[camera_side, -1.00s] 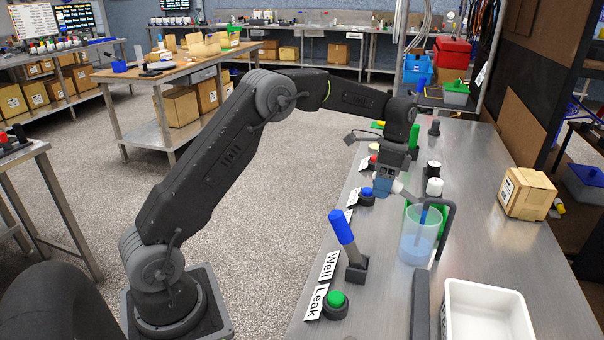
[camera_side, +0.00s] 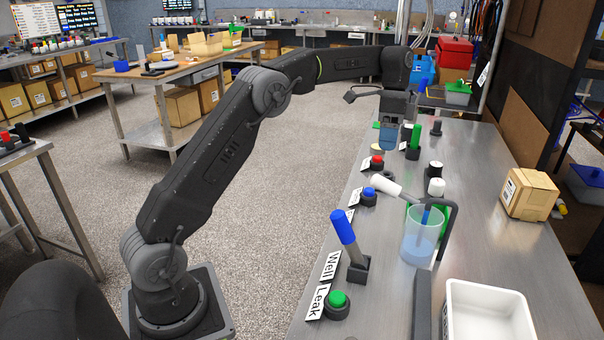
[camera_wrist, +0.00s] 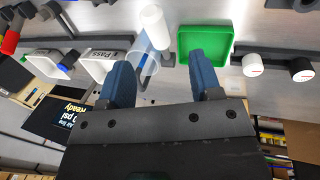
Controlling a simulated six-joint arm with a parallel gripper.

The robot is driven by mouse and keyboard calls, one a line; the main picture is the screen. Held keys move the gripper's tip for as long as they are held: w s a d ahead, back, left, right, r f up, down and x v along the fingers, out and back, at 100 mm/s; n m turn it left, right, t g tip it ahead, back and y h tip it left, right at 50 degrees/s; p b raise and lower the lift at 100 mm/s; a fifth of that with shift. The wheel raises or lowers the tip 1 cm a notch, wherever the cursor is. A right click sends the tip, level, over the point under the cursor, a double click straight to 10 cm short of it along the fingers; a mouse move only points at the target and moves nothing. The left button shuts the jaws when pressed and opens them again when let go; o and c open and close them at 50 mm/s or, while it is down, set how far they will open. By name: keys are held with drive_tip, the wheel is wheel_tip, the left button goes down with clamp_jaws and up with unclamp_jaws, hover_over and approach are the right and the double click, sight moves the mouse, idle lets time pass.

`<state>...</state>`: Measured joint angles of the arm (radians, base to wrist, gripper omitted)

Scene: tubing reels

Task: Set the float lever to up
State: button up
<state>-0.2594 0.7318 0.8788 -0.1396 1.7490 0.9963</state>
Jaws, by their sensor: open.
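A white cylindrical handle (camera_side: 385,187) on a dark bent arm leans up to the left beside a clear beaker (camera_side: 418,245) with blue liquid. It also shows near the beaker in the wrist view (camera_wrist: 155,25). A blue-gripped lever (camera_side: 343,228) leans left in a black base, and a green-gripped lever (camera_side: 415,137) stands at the far side. No readable label tells which is the float lever. My gripper (camera_side: 387,145) is open and empty, above the bench behind the white handle. In the wrist view its blue fingers (camera_wrist: 162,65) are apart.
Red (camera_side: 376,162), blue (camera_side: 368,193) and green (camera_side: 337,299) buttons line the bench's left edge. White-topped knobs (camera_side: 435,180), a green tray (camera_wrist: 228,40), a white bin (camera_side: 452,310) and a cardboard box (camera_side: 527,194) stand nearby.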

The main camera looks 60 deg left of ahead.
drive_tip(key=s+d+r+n+t+y, duration=0.1)
drive_tip(key=s+d+r+n+t, duration=0.1)
drive_tip(key=s+d+r, duration=0.3)
drive_tip(key=s+d+r+n+t, duration=0.1)
drive_tip(key=s+d+r+n, duration=0.15)
drive_tip(key=s, duration=0.45)
drive_tip(key=s+d+f+n+t, duration=0.1)
drive_tip(key=s+f, duration=0.1)
drive_tip(key=s, duration=0.5)
drive_tip(key=s+d+f+n+t+y, duration=0.1)
drive_tip(key=s+d+f+n+t, duration=0.1)
drive_tip(key=s, duration=0.6)
drive_tip(key=shift+s+d+f, duration=0.1)
